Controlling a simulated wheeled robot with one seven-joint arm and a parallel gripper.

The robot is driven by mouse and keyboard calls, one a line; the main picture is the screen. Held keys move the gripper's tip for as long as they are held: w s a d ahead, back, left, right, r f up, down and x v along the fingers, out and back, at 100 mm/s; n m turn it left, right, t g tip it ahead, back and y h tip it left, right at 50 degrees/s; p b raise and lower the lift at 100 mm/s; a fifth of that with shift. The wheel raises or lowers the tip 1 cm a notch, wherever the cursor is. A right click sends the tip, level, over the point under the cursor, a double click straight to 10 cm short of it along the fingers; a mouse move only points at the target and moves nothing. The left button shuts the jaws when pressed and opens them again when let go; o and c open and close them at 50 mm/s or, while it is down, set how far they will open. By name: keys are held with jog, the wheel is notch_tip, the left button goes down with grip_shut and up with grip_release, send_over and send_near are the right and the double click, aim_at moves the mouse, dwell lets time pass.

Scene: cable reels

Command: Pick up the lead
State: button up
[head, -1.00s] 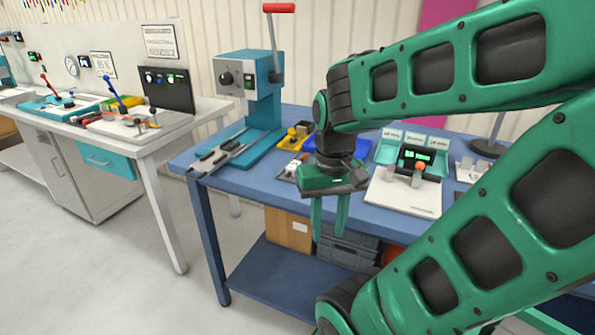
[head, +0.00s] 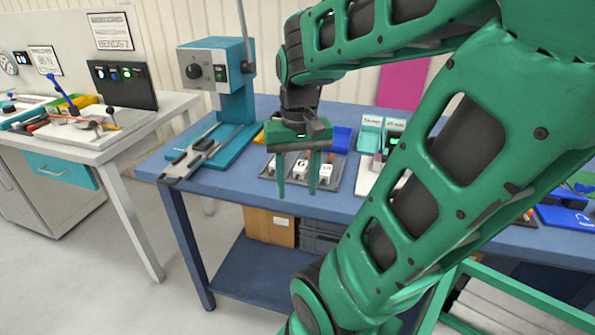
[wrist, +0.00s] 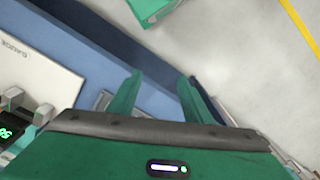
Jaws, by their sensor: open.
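I cannot make out a lead in either view. My gripper (head: 297,193) hangs fingers down at the front edge of the blue workbench (head: 232,189), with its two green fingers apart and nothing between them. In the head view it overlaps a dark tray (head: 336,181) holding several white labelled blocks (head: 302,167). In the wrist view my gripper (wrist: 160,78) is also open and empty, with the bench edge and grey floor beyond it. My arm hides much of the bench's right part.
A teal press (head: 213,72) stands at the bench's left end. A blue bin (head: 341,140) and teal card holders (head: 370,134) stand behind the tray. A white board marked GAUGE (wrist: 38,68) shows in the wrist view. A white bench (head: 112,151) stands left; floor between is clear.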

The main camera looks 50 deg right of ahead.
jog(key=w+d+r+m, duration=0.3)
jog(key=w+d, duration=0.2)
jog(key=d, duration=0.2)
jog(key=w+d+r+m, duration=0.2)
jog(key=w+d+r, duration=0.1)
jog(key=w+d, duration=0.3)
send_over(301, 164)
jog(key=f, duration=0.5)
jog(key=shift+w+f, duration=0.2)
jog(key=shift+w, duration=0.1)
jog(key=shift+s+a+f, duration=0.1)
jog(key=shift+s+f, duration=0.05)
jog(key=shift+f, duration=1.2)
jog(key=shift+s+f, duration=0.15)
jog(key=shift+f, duration=1.2)
grip_shut()
